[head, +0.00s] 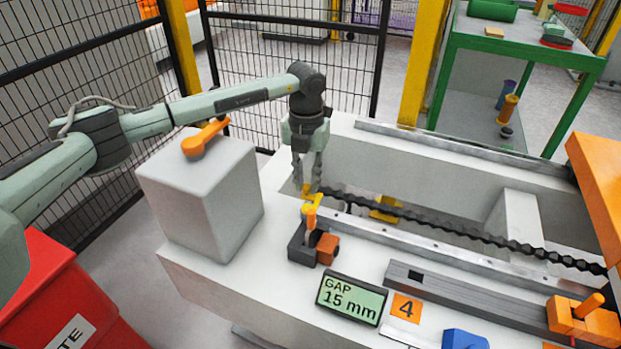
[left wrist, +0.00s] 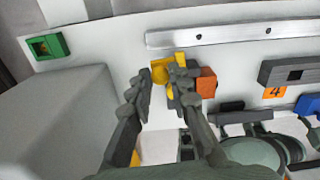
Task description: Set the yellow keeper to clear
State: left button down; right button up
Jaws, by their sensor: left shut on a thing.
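The yellow keeper (head: 313,199) sits at the near edge of the trough, above a small dark block with an orange part (head: 327,249). My left gripper (head: 308,184) reaches down onto it from above, with its fingertips at the keeper. In the left wrist view the yellow keeper (left wrist: 162,76) shows between and just beyond the two fingers of my left gripper (left wrist: 163,84), which is shut on it. The fingers hide part of the keeper, so its exact setting is hard to tell. My right gripper is not in view.
A dark chain-like bar (head: 440,222) runs along the trough, with another yellow piece (head: 385,209) below it. A display (head: 351,298) reads GAP 15 mm. A grey box with an orange handle (head: 205,138) stands left of the gripper. An orange clamp (head: 583,319) is at lower right.

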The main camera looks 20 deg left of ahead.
aim_at(305, 185)
pick_arm(q)
jog(key=shift+a+n, duration=0.2)
jog(key=shift+n, duration=0.2)
jog(key=c, duration=1.4)
grip_release()
notch_tip(305, 185, up, 12)
jog(key=shift+r, duration=0.1)
jog(key=shift+s, duration=0.15)
